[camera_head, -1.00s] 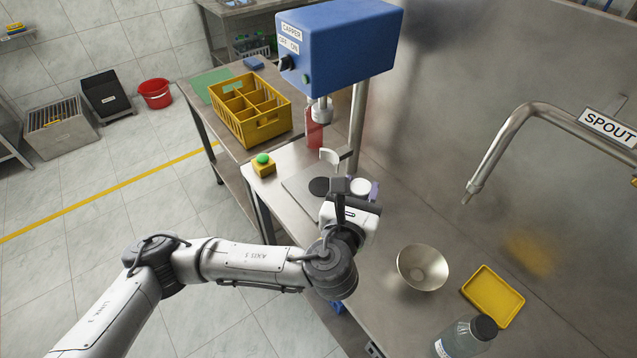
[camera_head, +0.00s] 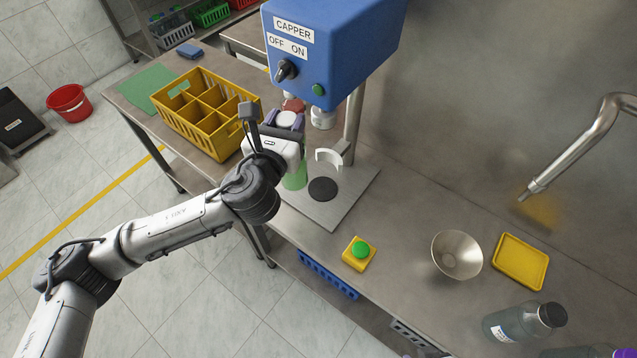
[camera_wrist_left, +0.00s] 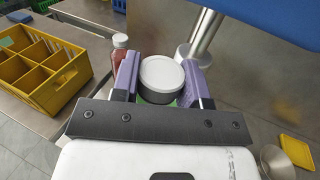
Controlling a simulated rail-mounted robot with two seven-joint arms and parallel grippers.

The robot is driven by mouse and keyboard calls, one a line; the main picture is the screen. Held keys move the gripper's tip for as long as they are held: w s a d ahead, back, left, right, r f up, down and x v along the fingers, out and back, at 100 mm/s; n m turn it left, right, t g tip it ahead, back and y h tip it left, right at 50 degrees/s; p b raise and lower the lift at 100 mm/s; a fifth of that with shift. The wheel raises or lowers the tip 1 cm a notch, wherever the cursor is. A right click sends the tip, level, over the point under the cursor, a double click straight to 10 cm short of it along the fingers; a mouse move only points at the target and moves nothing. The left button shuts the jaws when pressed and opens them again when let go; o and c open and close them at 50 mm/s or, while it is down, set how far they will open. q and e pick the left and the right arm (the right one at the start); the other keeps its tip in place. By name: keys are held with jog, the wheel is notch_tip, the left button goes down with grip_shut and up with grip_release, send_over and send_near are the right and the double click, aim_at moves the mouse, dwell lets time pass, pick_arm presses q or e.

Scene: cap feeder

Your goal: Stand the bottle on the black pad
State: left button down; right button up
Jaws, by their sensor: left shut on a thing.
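My left gripper (camera_head: 287,130) is shut on a green bottle (camera_head: 295,178) with a white cap (camera_head: 287,119). In the left wrist view the cap (camera_wrist_left: 162,78) sits between the two purple-lined fingers (camera_wrist_left: 162,80), with a little green below it. In the head view the bottle looks upright at the left side of the metal plate; I cannot tell whether its base touches anything. The round black pad (camera_head: 323,189) lies bare on the plate, to the right of the bottle, in front of a white curved holder (camera_head: 329,158). My right gripper is not in view.
The blue capper (camera_head: 330,50) overhangs behind the pad. A red bottle (camera_wrist_left: 120,55) stands behind my gripper. A yellow crate (camera_head: 205,115) is at left.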

pick_arm(q)
jog(key=shift+w+a+r+m+h, duration=0.4)
jog(key=shift+w+a+m+h, duration=0.15)
jog(key=shift+w+m+h, duration=0.3)
jog(key=shift+w+a+m+g+h, duration=0.3)
jog(key=shift+g+h, duration=0.2)
jog(key=shift+h, duration=0.25)
jog(key=h, duration=0.1)
jog(key=m+g+h, duration=0.1)
jog(key=m, duration=0.1)
jog(key=shift+a+f+g+h+p, duration=0.25)
jog(key=shift+g+h+p, duration=0.05)
jog(key=shift+h+p, duration=0.1)
jog(key=s+a+f+m+g+h+p, duration=0.1)
jog(key=s+a+f+m+g+h, duration=0.2)
jog(key=a+f+m+g+h, duration=0.4)
jog(key=w+d+f, duration=0.2)
jog(key=w+d, duration=0.1)
jog(key=d, duration=0.5)
jog(key=w+d+f+g, duration=0.1)
jog(key=w+d+f, duration=0.1)
jog(key=d, duration=0.6)
jog(key=shift+w+f+y, duration=0.15)
jog(key=shift+w+y, duration=0.15)
jog(key=shift+w, duration=0.3)
